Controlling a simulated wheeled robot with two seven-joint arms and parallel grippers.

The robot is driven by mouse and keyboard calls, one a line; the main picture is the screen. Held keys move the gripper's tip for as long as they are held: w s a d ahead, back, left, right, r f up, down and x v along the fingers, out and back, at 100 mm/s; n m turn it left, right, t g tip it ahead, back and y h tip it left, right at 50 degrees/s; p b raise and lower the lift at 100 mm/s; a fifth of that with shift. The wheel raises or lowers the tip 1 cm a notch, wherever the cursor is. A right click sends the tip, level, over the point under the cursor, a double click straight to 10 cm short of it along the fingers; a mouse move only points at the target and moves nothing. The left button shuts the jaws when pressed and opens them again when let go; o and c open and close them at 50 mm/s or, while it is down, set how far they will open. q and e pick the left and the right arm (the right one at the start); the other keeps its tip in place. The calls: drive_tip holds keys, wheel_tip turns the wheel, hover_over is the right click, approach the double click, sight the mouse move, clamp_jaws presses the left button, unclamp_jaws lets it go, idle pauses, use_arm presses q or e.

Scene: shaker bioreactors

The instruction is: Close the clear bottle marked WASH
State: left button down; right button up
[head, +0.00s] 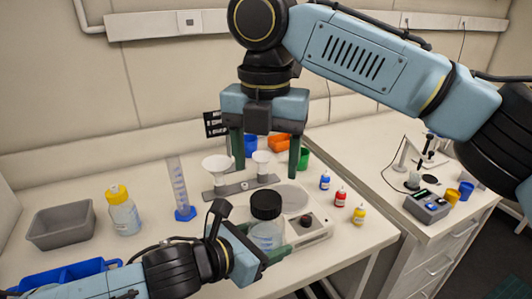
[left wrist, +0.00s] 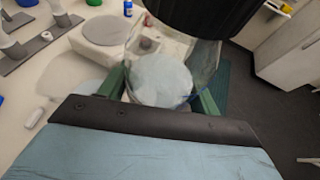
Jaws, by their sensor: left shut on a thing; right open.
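A clear bottle (head: 266,236) stands in my left gripper (head: 270,246) with a black cap (head: 265,205) on its top. I cannot read a WASH mark on it, and cannot tell how far the cap is screwed down. In the left wrist view, the green fingers are shut on both sides of the clear bottle (left wrist: 165,78), below the dark cap (left wrist: 205,14). My right gripper (head: 266,158) is open and empty, pointing down above and behind the bottle, its fingers apart and clear of the cap.
A white device (head: 318,229) with a dark knob is beside the bottle. Funnels in a grey stand (head: 240,188), a blue-based cylinder (head: 180,190) and a yellow-capped bottle (head: 123,212) stand left of it. A grey bin (head: 62,227) is far left. Small red, blue and yellow bottles stand right.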

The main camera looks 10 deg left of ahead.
sight(266, 198)
drive_tip(key=n, duration=0.3)
drive_tip(key=shift+r+n, duration=0.1)
drive_tip(key=shift+n, duration=0.2)
drive_tip(key=n, duration=0.4)
drive_tip(key=shift+r, duration=0.1)
drive_tip(key=shift+f, duration=4)
